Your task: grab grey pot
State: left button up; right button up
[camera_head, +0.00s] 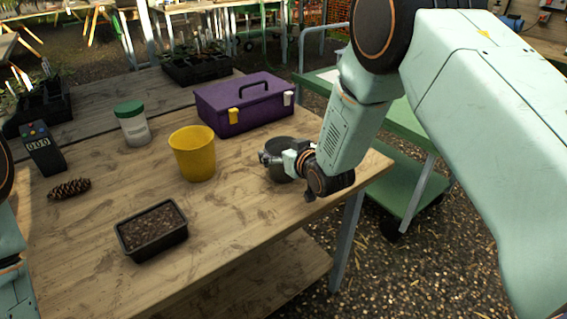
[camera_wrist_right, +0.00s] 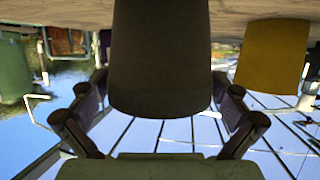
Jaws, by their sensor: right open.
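The grey pot (camera_head: 281,174) stands on the wooden table, near its right end, partly hidden behind my right gripper (camera_head: 272,157). In the right wrist view the picture is upside down and the dark grey pot (camera_wrist_right: 160,58) fills the middle. There the fingers of my right gripper (camera_wrist_right: 158,82) are spread, one on each side of the pot. Small gaps seem to show beside it, but I cannot tell whether either finger touches. My left gripper is out of view; only part of the left arm shows at the left edge.
A yellow pot (camera_head: 193,155) stands left of the grey pot, and a purple toolbox (camera_head: 245,104) is behind. A black soil tray (camera_head: 152,231), pinecone (camera_head: 69,188), dark meter (camera_head: 43,148) and green-lidded jar (camera_head: 132,125) are further left. A green cart (camera_head: 408,190) stands right.

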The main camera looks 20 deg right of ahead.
jog(key=shift+d, duration=0.1)
jog(key=shift+c, duration=1.1)
jog(key=c, duration=0.4)
jog(key=shift+c, duration=1.4)
